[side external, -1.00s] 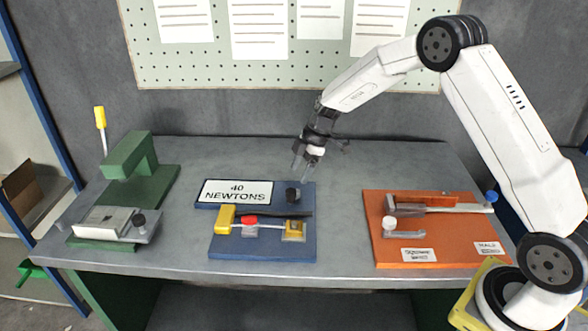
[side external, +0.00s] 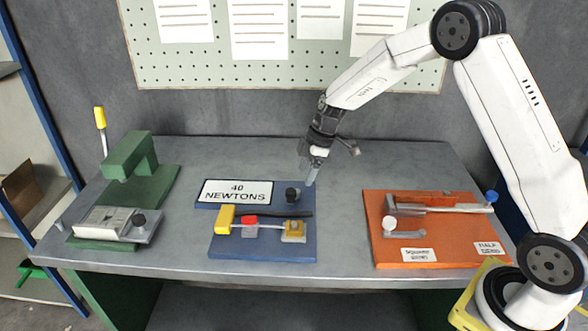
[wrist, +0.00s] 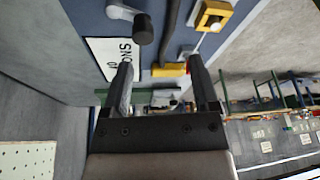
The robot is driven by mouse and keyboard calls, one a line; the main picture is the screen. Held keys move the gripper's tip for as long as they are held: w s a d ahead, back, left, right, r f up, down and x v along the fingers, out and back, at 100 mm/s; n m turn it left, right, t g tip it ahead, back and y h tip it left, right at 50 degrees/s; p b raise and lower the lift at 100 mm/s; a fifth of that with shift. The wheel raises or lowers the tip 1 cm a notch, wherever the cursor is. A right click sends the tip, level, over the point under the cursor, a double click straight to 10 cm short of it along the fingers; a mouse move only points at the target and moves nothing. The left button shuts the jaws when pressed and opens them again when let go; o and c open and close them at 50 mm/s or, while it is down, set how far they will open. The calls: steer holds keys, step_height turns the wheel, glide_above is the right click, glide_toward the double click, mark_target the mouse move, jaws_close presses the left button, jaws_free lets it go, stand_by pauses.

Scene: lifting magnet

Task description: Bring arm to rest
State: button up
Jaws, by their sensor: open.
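My gripper (side external: 311,174) hangs over the back right corner of the blue base plate (side external: 262,252), pointing down. In the wrist view my gripper (wrist: 162,75) has its two fingers apart with nothing between them. The blue plate carries a yellow handle (side external: 226,218), a red block (side external: 249,226), a yellow block (side external: 294,231) and a black knob (side external: 292,194). In the wrist view the black knob (wrist: 144,29) is beyond the left finger. Whether a fingertip touches the plate cannot be told.
A green press (side external: 130,157) stands at left, an orange board (side external: 401,255) with a metal bar at right. A pegboard (side external: 270,75) is on the back wall. The back of the grey table (side external: 400,160) is clear.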

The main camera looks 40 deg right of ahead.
steer(key=s+a+r+m+h, duration=0.1)
steer(key=s+m, duration=0.5)
steer(key=s, duration=0.5)
steer(key=s+a+r+m+t+h, duration=0.1)
steer(key=s+r+m+h, duration=0.1)
steer(key=s+m, duration=0.4)
steer(key=shift+s+a, duration=0.4)
steer(key=shift+s, duration=2.45)
